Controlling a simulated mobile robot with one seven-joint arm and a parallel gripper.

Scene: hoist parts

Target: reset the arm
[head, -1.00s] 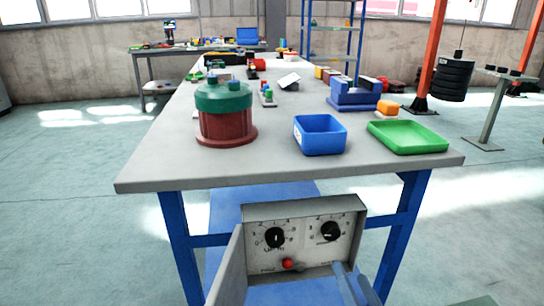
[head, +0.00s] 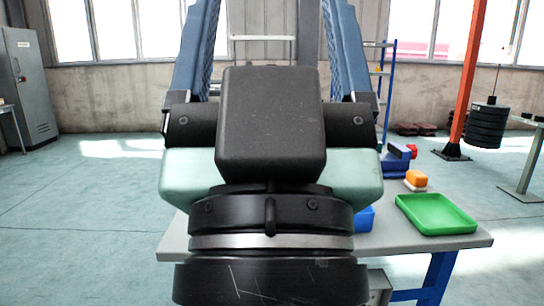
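My gripper (head: 268,25) fills the middle of the head view, seen from behind, with its black and green body and round black wrist close to the camera. Its two blue textured fingers point up and stand wide apart, with nothing seen between them. Their tips run out of the top of the picture. The gripper and wrist hide most of the table.
The grey table (head: 470,241) shows its right end, with a green tray (head: 437,215), an orange and white block (head: 416,180), and part of a blue bin (head: 365,218). An orange post (head: 468,90) and stacked black weights (head: 487,125) stand right. A grey cabinet (head: 28,85) stands far left.

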